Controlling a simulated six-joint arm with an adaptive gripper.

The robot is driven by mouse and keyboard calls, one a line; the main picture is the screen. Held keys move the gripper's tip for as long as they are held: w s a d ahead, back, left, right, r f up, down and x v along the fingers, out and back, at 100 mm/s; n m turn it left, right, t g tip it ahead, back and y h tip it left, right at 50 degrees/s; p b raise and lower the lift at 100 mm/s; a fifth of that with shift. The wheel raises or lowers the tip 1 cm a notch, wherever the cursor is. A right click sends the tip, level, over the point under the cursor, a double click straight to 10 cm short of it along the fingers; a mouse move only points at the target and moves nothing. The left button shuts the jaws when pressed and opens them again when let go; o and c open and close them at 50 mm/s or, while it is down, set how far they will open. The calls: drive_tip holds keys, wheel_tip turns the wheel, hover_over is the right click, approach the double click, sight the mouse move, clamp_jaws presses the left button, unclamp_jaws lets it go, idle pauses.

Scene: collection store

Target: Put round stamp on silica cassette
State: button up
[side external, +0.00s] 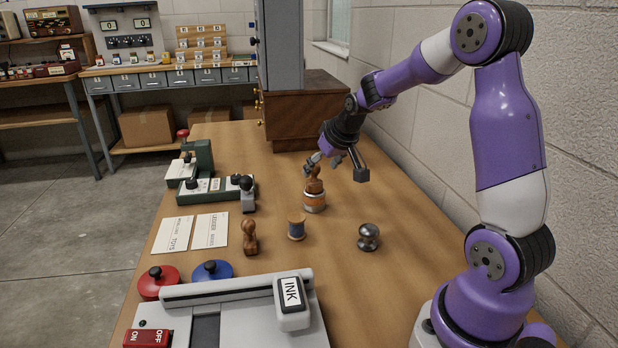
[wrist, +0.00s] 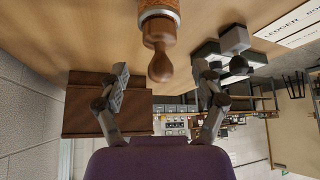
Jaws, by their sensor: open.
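A round stamp (side external: 314,184) with a brown wooden handle stands upright on the table, left of and just below my gripper (side external: 337,168) in the side view. Under the handle is a short orange round body with a pale band (side external: 315,202); I cannot tell whether this is the stamp's own base or a separate silica cassette. In the wrist view the handle (wrist: 160,62) hangs from the top, in the gap between the fingers of my gripper (wrist: 160,68). The fingers are wide apart and no contact shows. No other thing is clearly a silica cassette.
Cards (side external: 210,231), a green device (side external: 200,170) and an ink machine (side external: 230,310) lie leftward and nearer. A brown cabinet (side external: 300,112) stands behind.

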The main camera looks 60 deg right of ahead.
drive_tip(key=v, duration=0.8)
drive_tip(key=s+a+n+y, duration=0.1)
drive_tip(key=s+a+n, duration=0.1)
drive_tip(key=s+a, duration=0.4)
drive_tip(key=s+a+n+y, duration=0.1)
drive_tip(key=s+a, duration=0.4)
drive_tip(key=a, duration=0.6)
drive_tip(key=shift+s+a+r+n+y, duration=0.2)
drive_tip(key=shift+s+a+n+y, duration=0.15)
drive_tip(key=shift+n, duration=0.45)
